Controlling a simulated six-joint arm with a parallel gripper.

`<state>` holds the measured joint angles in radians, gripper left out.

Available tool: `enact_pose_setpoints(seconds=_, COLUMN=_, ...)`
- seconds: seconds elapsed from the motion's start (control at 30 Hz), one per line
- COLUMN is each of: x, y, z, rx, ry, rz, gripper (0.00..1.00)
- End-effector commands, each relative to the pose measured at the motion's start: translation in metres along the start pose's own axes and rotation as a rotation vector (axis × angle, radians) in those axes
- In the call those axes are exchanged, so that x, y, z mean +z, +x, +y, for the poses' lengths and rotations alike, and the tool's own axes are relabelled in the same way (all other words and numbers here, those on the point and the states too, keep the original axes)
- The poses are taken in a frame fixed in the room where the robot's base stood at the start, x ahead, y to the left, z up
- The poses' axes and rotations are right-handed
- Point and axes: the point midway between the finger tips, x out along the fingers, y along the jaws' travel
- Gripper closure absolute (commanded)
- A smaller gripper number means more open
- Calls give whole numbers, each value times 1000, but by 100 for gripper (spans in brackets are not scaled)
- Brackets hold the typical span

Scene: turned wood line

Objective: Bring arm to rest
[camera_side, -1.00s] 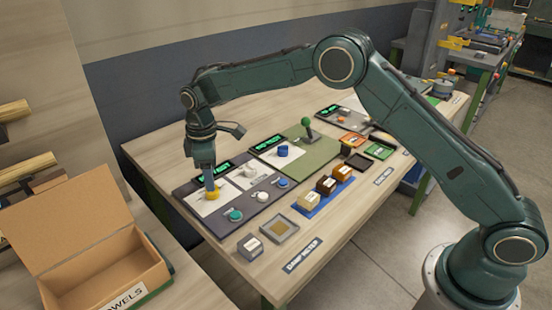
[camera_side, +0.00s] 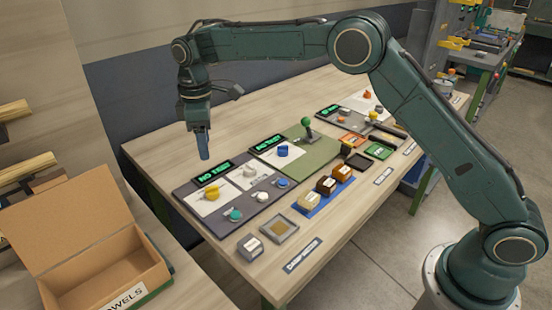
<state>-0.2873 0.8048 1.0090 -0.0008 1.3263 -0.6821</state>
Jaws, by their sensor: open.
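My gripper (camera_side: 203,155) hangs fingers down above the far left edge of the dark control panel (camera_side: 222,228). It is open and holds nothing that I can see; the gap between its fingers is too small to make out. It is clear of the yellow knob (camera_side: 212,193), which sits on a white plate at the panel's left. My arm reaches across the top of the view, with the wrist raised over the table.
The table (camera_side: 165,150) holds the panel with several knobs, a green board (camera_side: 318,155) with a green-topped lever (camera_side: 307,124), and a blue tray (camera_side: 312,210) with three blocks. An open cardboard box (camera_side: 105,270) stands at left.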

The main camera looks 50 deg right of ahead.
Motion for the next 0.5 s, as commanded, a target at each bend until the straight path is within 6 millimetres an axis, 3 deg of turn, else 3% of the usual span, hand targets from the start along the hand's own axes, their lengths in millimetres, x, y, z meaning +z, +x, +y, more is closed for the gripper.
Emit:
enact_pose_setpoints(seconds=0.27, x=6, y=-8, z=0, rx=6, ry=16, rz=7, gripper=46)
enact_pose_setpoints(seconds=0.5, x=32, y=-43, z=-6, rx=30, ry=90, rz=38, gripper=46)
